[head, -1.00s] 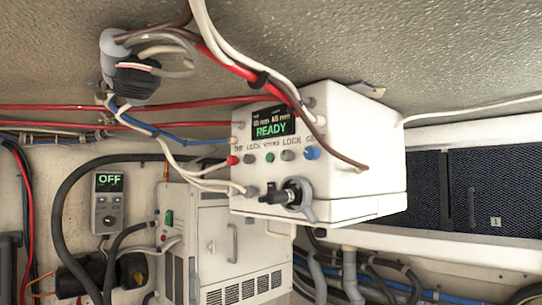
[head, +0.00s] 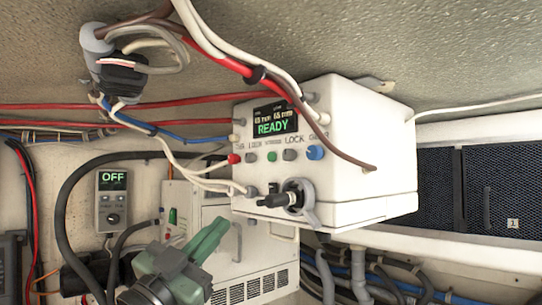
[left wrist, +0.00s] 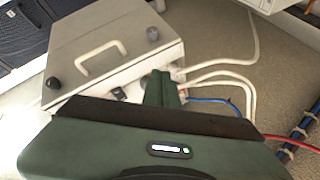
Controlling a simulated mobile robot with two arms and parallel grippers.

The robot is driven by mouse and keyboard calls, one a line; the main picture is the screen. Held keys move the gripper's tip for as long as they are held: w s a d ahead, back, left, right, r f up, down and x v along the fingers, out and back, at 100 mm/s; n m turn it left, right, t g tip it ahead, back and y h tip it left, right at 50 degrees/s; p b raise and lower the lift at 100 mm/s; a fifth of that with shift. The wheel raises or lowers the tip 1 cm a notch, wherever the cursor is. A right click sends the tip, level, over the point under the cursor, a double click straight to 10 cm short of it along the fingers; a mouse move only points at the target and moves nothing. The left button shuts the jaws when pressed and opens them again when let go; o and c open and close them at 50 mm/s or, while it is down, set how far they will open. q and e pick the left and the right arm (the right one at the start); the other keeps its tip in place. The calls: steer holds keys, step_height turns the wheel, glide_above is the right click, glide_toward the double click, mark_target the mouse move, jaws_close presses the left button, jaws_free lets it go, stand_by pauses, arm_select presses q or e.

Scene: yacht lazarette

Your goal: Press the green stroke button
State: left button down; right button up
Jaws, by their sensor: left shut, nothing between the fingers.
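The small green stroke button (head: 272,156) sits in the row of buttons on the front of a white control box (head: 360,150), below a display reading READY. A red, two grey and a blue knob or button share that row. My left gripper (head: 220,225) is shut and empty, below and a little left of the box, apart from the button. In the left wrist view its closed green fingers (left wrist: 162,88) point toward a pale box with a handle; I cannot make out the green button there. My right gripper is out of view.
Brown, red and white cables (head: 230,60) hang in front of the box's top left. A black rotary handle (head: 285,198) juts out below the buttons. A white cabinet (head: 255,265) stands behind my gripper. A small unit reading OFF (head: 112,200) is on the left wall.

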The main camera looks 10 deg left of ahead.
mark_target(271, 157)
arm_select(q)
steer(key=s+d+r+m+h, duration=0.1)
steer(key=s+r+m+h, duration=0.3)
steer(key=s+r, duration=0.4)
step_height(271, 157, up, 4)
steer(key=shift+s+f+m+t+h, duration=0.15)
steer(key=shift+s+m+t+h, duration=0.2)
steer(key=shift+h, duration=0.55)
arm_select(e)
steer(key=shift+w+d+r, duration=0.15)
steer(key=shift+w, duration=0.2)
arm_select(q)
steer(key=shift+w+d+p, duration=0.25)
steer(key=shift+w+d, duration=0.65)
steer(key=shift+w, duration=0.25)
steer(key=shift+w+d+p, duration=0.2)
steer(key=shift+w+d, duration=0.7)
steer(key=shift+w, duration=0.3)
steer(key=shift+w+d+p, duration=0.25)
steer(key=shift+w+d, duration=0.65)
steer(key=shift+w, duration=0.25)
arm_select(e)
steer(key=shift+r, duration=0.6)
arm_select(q)
steer(key=shift+w+d, duration=0.3)
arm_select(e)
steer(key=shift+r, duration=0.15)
